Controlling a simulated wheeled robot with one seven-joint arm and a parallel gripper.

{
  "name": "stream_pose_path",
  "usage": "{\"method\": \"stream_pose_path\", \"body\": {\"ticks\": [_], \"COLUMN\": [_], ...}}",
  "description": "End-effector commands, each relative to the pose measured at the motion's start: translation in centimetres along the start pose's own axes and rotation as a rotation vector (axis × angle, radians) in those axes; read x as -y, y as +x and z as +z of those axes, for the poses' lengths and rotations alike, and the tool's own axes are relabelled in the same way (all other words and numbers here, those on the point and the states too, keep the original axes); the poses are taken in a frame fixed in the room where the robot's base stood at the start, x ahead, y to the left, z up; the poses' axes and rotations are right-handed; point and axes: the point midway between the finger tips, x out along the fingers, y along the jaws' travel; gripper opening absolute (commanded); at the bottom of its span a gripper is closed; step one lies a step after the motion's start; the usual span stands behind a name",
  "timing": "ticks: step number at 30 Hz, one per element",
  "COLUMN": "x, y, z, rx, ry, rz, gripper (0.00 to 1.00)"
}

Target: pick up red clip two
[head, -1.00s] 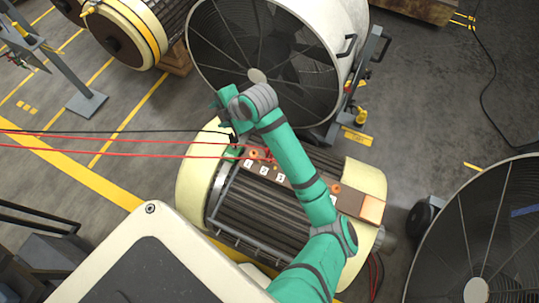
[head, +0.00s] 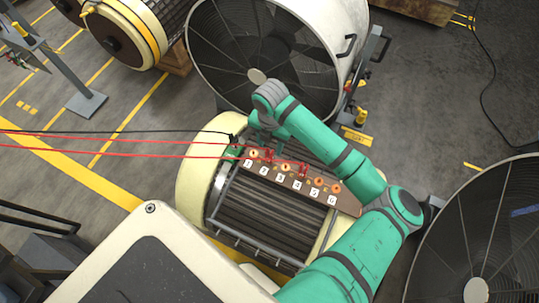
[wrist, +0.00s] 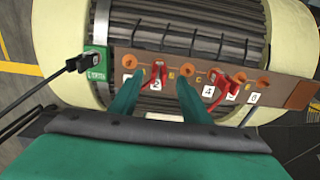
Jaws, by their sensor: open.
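Two red clips show on the brown terminal strip (head: 347,203). One red clip (head: 268,155) is near label 2, and it also shows in the wrist view (wrist: 160,73). The other red clip (head: 303,170) is farther right, near label 4, and it shows in the wrist view (wrist: 226,84). My gripper (wrist: 161,80) is open. In the wrist view its two green fingers appear on either side of the clip near label 2. I cannot tell whether they touch it. In the head view my gripper (head: 264,139) is just above that clip and partly hidden by my wrist.
A green clamp (wrist: 97,60) with a black cable is at the strip's left end. Red wires run left from the clips in the head view. The strip lies on a ribbed rotor with cream end rings (head: 196,178). A large fan (head: 225,60) stands behind.

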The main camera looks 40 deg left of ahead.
Motion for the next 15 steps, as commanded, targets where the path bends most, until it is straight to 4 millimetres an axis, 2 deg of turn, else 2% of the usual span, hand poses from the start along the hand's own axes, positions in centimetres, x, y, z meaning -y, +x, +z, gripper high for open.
{"method": "stream_pose_path", "body": {"ticks": [3, 11, 15], "x": [0.0, -0.1, -0.1], "y": [1.7, 3.4, 5.3], "z": [0.0, -0.1, -0.4], "rx": [-0.001, 0.000, 0.000], "ry": [0.002, 0.002, 0.003], "rz": [0.000, 0.001, 0.000], "gripper": [0.43, 0.43, 0.43]}}
